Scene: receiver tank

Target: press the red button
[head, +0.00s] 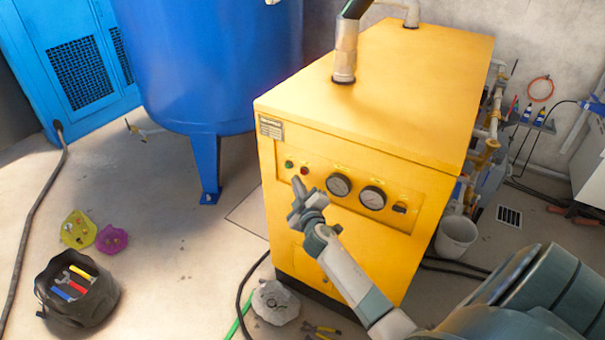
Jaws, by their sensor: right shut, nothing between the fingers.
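The red button (304,171) is a small round knob on the front panel of the yellow machine (365,105). A green button (289,164) sits just to its left, and two round gauges sit to its right. My right gripper (296,186) is shut and empty. Its tips show just below and left of the red button, in front of the panel. I cannot tell whether they touch the panel. My left gripper is not in view.
A blue tank (215,60) stands behind and left of the machine. A black tool bag (76,290) sits on the floor at left.

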